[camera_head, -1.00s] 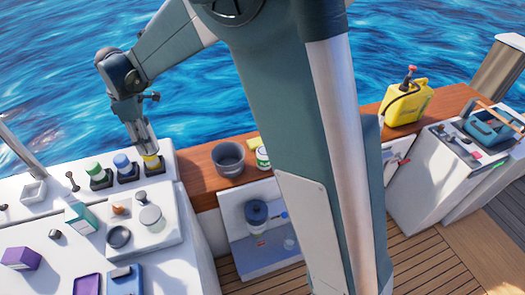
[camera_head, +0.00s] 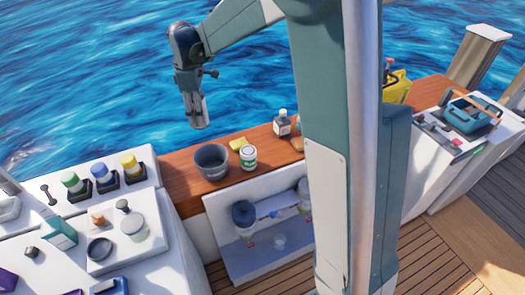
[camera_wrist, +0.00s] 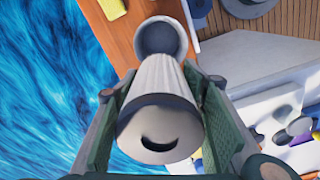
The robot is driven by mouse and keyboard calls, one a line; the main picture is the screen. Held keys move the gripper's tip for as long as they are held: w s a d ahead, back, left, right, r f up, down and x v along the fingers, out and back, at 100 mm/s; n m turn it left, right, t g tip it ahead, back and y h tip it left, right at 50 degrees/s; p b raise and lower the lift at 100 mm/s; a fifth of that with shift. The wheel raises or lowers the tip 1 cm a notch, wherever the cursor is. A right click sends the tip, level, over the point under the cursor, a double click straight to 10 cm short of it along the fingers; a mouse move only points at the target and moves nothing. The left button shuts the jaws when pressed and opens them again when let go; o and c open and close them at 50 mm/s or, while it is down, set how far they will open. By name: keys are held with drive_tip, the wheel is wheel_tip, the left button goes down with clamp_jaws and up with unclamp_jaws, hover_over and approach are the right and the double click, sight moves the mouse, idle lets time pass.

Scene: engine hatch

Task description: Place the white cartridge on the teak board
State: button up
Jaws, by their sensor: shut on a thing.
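My gripper (camera_head: 197,112) is raised and appears over the water behind the teak board (camera_head: 180,187) in the head view. In the wrist view my gripper (camera_wrist: 155,125) has its green-padded fingers on either side of the white cartridge (camera_wrist: 160,85), a pale ribbed cylinder with a grey rounded near end. The cartridge (camera_head: 201,120) hangs down from the fingers and is apart from the board. The teak board also shows in the wrist view (camera_wrist: 112,38).
On the board stand a grey pot (camera_head: 212,161), a white-green can (camera_head: 248,157), a yellow sponge (camera_head: 238,144) and a bottle (camera_head: 283,125). Bare wood shows left of the pot. Green, blue and yellow-topped items (camera_head: 129,164) stand on the white counter (camera_head: 148,188).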

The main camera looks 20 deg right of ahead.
drive_tip(key=s+d+m+b, duration=0.1)
drive_tip(key=s+d+m, duration=0.1)
drive_tip(key=d, duration=1.3)
drive_tip(key=s+d+m+b, duration=0.2)
drive_tip(key=s+d, duration=0.1)
drive_tip(key=d, duration=1.1)
wheel_tip(320, 180, down, 18)
drive_tip(key=shift+w, duration=0.1)
drive_tip(key=shift+f+b, duration=0.35)
drive_tip(key=shift+f, duration=2.75)
drive_tip(key=shift+f, duration=0.1)
drive_tip(key=shift+f+b, duration=0.3)
drive_tip(key=shift+f, duration=1.45)
drive_tip(key=shift+f, duration=0.15)
